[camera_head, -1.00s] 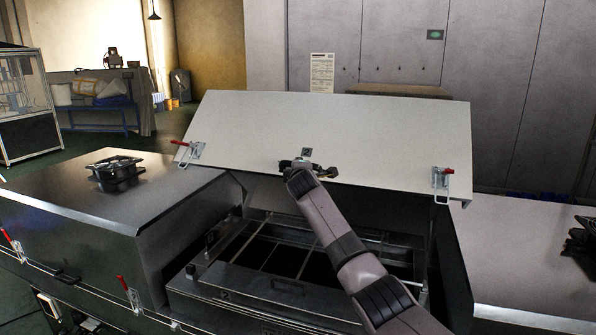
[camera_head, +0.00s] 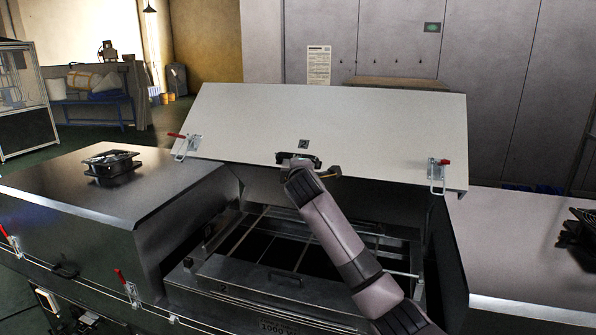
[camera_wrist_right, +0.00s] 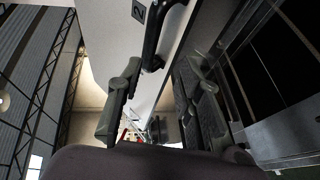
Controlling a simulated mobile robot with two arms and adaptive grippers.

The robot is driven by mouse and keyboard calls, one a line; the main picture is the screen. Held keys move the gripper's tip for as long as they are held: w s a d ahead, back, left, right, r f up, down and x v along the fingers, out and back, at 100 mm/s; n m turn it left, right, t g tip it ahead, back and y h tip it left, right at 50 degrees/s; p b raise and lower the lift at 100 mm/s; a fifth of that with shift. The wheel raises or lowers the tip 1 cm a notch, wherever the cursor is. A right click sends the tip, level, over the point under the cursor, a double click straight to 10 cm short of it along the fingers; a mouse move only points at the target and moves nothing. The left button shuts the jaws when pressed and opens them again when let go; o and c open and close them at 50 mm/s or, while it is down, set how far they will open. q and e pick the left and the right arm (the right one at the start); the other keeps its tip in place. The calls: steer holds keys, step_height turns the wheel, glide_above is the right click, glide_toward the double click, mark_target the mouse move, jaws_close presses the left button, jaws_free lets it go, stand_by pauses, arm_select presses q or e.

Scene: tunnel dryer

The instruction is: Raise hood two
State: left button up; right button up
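Hood two (camera_head: 370,130) is a pale panel marked "2", tilted up over an open dryer section in the head view. A red-handled latch hangs near each lower corner, at left (camera_head: 187,146) and right (camera_head: 438,175). Its dark handle (camera_head: 290,156) sits below the number, and also shows in the right wrist view (camera_wrist_right: 152,42). My left gripper is out of view.
Below is the open section with a metal frame (camera_head: 225,270) and dark interior. A closed hood with a fan unit (camera_head: 112,166) stands at left, another metal cover (camera_head: 520,250) at right. A grey wall with a notice (camera_head: 319,66) is behind.

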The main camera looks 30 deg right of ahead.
steer(key=shift+v, duration=2)
steer(key=shift+d, duration=0.1)
